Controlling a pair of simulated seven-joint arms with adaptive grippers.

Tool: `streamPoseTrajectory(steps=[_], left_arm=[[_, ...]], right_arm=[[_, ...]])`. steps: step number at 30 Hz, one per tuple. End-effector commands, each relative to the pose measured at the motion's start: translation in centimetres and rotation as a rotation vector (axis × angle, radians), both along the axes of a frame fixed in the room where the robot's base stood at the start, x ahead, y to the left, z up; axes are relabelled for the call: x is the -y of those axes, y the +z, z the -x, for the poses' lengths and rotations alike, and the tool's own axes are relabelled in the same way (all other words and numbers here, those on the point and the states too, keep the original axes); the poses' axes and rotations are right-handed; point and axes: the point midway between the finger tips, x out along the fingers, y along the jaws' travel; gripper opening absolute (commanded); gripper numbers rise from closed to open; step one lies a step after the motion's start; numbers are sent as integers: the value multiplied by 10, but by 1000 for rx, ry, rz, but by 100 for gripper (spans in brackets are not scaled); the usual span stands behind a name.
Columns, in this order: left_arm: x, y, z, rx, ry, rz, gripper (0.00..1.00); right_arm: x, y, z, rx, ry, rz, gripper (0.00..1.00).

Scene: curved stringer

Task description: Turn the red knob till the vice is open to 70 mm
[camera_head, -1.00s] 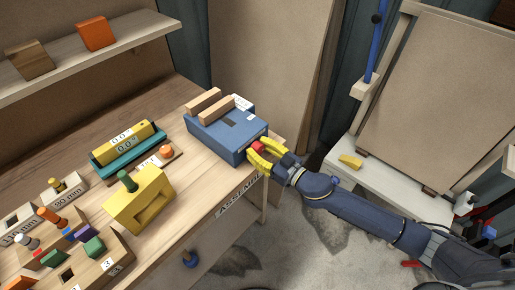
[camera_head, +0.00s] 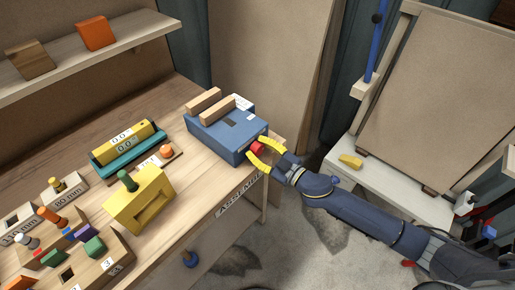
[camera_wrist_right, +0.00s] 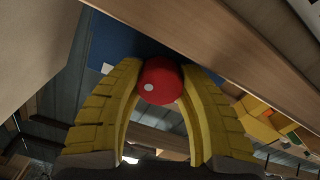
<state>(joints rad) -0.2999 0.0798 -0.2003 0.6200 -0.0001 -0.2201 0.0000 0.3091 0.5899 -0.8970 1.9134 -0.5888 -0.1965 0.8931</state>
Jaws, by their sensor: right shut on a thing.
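The blue vice (camera_head: 225,133) stands at the right end of the workbench, with two wooden jaws (camera_head: 204,100) on top and a narrow gap between them. A white label (camera_head: 243,103) is on its top; I cannot read it. The red knob (camera_head: 257,148) is on the vice's front right face. My right gripper (camera_head: 264,152) has its yellow fingers shut on the knob, one on each side. In the right wrist view the round red knob (camera_wrist_right: 161,80), with a white dot, sits between the yellow fingertips. My left gripper is not in view.
A teal holder (camera_head: 128,148) with a yellow level-like bar, a yellow block (camera_head: 140,199) with a green knob, and wooden peg blocks (camera_head: 85,255) lie on the bench to the left. A white stand (camera_head: 390,185) with a yellow piece is at the right.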

Motion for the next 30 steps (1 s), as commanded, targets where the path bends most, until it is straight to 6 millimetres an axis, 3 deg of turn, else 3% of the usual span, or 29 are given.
streamPoseTrajectory(steps=[1,2,9,20,30], left_arm=[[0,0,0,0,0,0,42],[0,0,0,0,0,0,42],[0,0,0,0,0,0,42],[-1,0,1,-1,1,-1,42],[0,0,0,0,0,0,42]], right_arm=[[-1,2,0,2,0,-2,6],[0,2,0,2,0,-2,38],[0,1,0,1,1,-2,64],[4,0,4,-2,0,-1,64],[38,-1,40,-3,1,-1,64]])
